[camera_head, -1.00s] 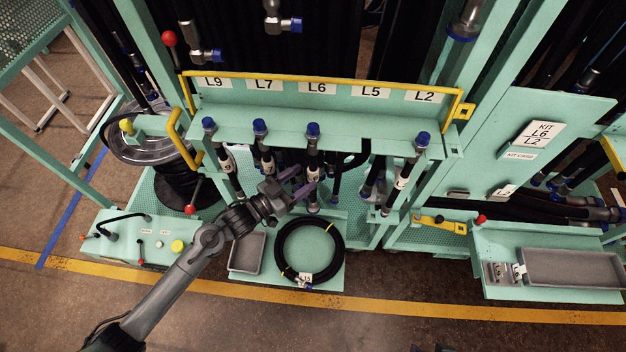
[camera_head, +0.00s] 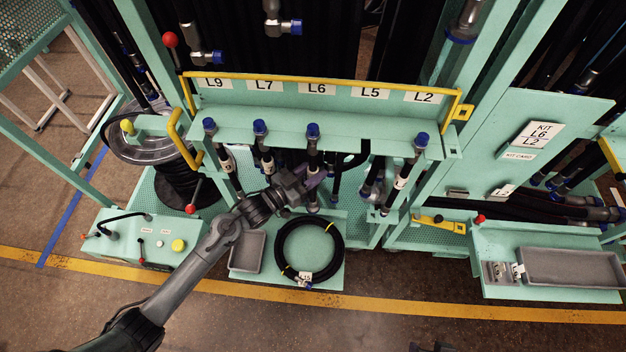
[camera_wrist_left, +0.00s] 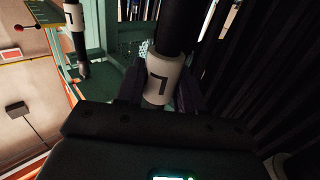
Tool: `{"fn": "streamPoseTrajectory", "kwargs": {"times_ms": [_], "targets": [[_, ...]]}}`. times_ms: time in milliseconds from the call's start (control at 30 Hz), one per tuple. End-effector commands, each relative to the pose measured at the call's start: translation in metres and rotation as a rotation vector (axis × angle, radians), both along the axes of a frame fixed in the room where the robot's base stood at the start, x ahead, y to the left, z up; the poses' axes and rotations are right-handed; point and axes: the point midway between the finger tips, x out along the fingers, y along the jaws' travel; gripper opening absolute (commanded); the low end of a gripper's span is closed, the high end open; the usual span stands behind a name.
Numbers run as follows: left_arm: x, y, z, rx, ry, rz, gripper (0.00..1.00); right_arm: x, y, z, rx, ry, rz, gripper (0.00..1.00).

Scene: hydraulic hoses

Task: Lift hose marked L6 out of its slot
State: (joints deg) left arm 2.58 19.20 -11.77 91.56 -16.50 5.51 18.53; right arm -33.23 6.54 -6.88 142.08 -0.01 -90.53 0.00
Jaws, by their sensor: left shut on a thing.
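The hose under the L6 label (camera_head: 317,88) hangs upright in its slot in the green rack, its blue cap (camera_head: 313,130) above the slotted ledge. My left gripper (camera_head: 314,179) is shut around this hose below the ledge. In the left wrist view, the hose's white sleeve (camera_wrist_left: 166,80) with a dark mark sits between the fingers of my left gripper (camera_wrist_left: 160,94). The gripper hides part of the hose in the head view. My right gripper is not in view.
A yellow rail (camera_head: 330,79) runs above the ledge. A coiled black hose (camera_head: 286,235) lies on a green shelf below. A grey tray (camera_head: 572,268) stands at the right.

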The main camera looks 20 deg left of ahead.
Motion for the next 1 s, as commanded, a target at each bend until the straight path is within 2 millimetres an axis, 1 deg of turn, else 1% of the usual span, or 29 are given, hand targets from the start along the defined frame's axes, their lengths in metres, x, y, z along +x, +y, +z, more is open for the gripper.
{"fn": "streamPoseTrajectory", "kwargs": {"times_ms": [400,567,767,867,1000], "targets": [[0.000,0.000,0.002,-0.001,-0.004,0.000,0.00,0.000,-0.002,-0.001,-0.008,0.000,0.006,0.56],[0.000,0.000,0.008,0.000,-0.007,0.000,0.00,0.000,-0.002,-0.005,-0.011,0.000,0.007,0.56],[-0.021,-0.006,0.006,-0.002,-0.001,-0.001,0.00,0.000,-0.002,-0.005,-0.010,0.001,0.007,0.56],[-0.035,-0.010,0.006,-0.002,-0.001,-0.001,0.00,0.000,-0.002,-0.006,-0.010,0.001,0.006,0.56],[-0.059,-0.017,0.006,-0.002,-0.001,-0.002,0.00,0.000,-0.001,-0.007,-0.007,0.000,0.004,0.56]]}}
